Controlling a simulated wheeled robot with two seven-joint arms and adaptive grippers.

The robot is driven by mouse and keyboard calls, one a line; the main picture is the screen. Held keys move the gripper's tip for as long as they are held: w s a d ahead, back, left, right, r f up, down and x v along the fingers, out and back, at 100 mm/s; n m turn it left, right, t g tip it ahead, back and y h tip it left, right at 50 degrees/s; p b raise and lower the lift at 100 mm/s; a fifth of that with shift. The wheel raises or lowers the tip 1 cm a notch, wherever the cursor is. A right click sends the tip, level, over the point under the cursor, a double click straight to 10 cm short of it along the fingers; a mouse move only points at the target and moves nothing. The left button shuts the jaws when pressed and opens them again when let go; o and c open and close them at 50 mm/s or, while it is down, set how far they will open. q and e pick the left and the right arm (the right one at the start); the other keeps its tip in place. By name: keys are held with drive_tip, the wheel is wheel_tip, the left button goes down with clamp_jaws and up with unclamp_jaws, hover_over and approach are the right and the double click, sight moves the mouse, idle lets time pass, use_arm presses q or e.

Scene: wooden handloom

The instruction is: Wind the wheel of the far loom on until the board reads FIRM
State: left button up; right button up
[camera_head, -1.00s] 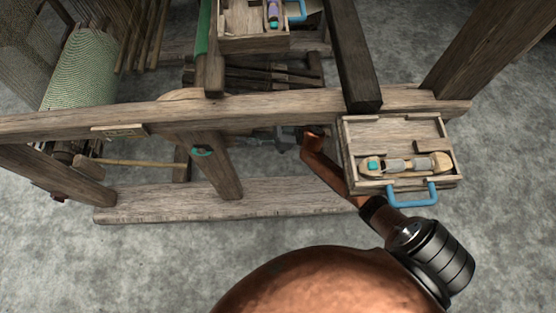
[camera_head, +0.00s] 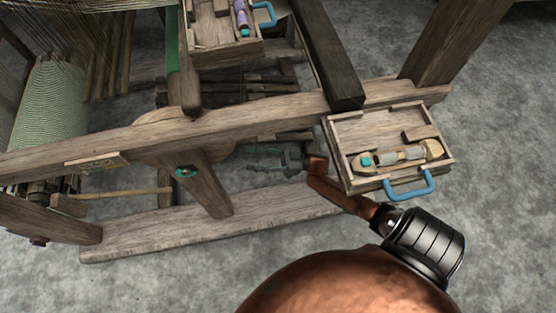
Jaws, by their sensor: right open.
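My right gripper (camera_head: 262,162) is open, its grey fingers pointing left below the loom's long beam (camera_head: 230,117). It is apart from the slanted wooden leg with a teal-ringed hub (camera_head: 187,172) to its left. A rounded wooden part (camera_head: 150,150) shows partly behind the beam; I cannot tell whether it is the wheel. A small pale plate (camera_head: 97,162) is on the beam at the left, its writing too small to read. No board reading can be made out. A green woven cloth roll (camera_head: 58,115) is at the left. My left gripper is not in view.
A wooden tray (camera_head: 372,126) with a blue handle (camera_head: 410,186) holds a shuttle, close to my right forearm. Another tray (camera_head: 218,30) is at the top. A wooden-handled tool (camera_head: 120,193) lies lower left. A floor beam (camera_head: 150,233) runs below; grey floor is free in front.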

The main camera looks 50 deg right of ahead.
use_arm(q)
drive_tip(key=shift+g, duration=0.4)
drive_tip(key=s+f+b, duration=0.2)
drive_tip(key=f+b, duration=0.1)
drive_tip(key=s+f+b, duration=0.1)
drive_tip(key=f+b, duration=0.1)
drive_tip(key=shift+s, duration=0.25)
use_arm(e)
drive_tip(key=s+f+m+h, duration=0.2)
drive_tip(key=s+f+h, duration=0.2)
drive_tip(key=s+f, duration=0.3)
drive_tip(key=s+a+f+m+h, duration=0.1)
drive_tip(key=s+f+m+h, duration=0.2)
drive_tip(key=s+f, duration=0.4)
drive_tip(key=shift+a+f+m+t+h, duration=0.3)
drive_tip(key=shift+f+h, duration=0.5)
drive_tip(key=shift+f, duration=2.2)
drive_tip(key=shift+d, duration=0.1)
